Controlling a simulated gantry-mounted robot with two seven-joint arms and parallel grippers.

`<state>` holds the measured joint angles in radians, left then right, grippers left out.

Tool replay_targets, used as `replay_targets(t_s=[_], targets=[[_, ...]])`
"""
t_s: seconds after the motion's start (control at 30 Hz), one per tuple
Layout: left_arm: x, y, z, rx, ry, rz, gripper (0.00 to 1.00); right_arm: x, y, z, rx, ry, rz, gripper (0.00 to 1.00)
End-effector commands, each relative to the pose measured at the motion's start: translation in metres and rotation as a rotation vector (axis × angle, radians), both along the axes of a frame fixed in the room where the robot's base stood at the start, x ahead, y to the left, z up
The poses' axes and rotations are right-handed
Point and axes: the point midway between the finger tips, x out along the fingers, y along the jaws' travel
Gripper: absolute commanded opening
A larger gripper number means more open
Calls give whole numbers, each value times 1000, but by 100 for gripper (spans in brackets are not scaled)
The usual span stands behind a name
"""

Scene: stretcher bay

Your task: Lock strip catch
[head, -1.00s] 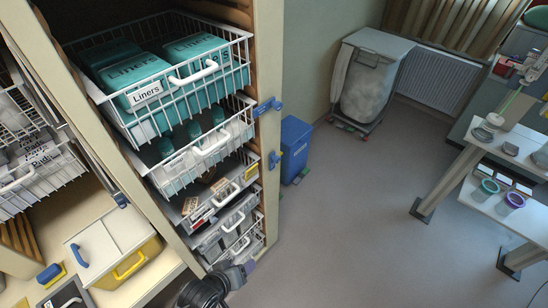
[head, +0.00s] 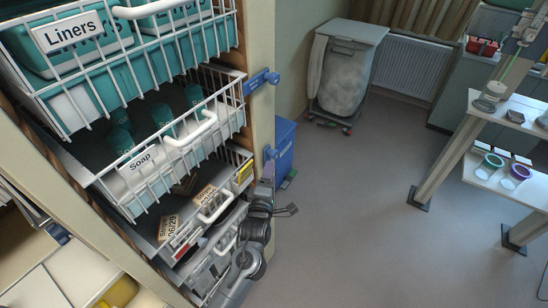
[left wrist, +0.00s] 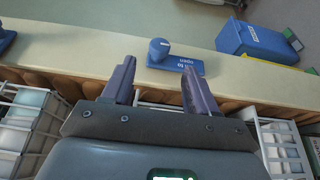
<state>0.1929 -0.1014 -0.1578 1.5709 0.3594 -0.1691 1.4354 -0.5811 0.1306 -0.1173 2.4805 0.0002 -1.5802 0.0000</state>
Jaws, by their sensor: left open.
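A blue strip catch (head: 270,153) sits low on the pale front post of the storage unit. It also shows in the left wrist view as a round knob (left wrist: 159,50) and a blue plate with white lettering, which ends in "open". A second blue catch (head: 262,80) is higher on the same post. My left gripper (head: 266,178) is just below the lower catch in the head view. In the left wrist view its two purple fingers (left wrist: 158,82) are apart and empty, pointing toward the knob without visibly touching it. My right gripper is not in view.
White wire baskets labelled Liners (head: 72,32) and Soap (head: 140,165) stand out from the unit, with lower trays (head: 190,225) beside my left arm. A blue bin (head: 284,150) stands behind the post.

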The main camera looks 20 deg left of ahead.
Motion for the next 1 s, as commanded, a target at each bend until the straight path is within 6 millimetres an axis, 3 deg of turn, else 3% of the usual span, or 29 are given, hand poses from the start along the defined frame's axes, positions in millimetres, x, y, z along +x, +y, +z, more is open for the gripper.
replay_targets(t_s=[0.5, 0.73, 1.0], targets=[[75, 14, 1, 2, 0, 0, 58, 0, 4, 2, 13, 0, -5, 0], [90, 17, 0, 1, 1, -1, 58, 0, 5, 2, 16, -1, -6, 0], [94, 18, 0, 1, 1, 0, 58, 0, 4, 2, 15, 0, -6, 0]])
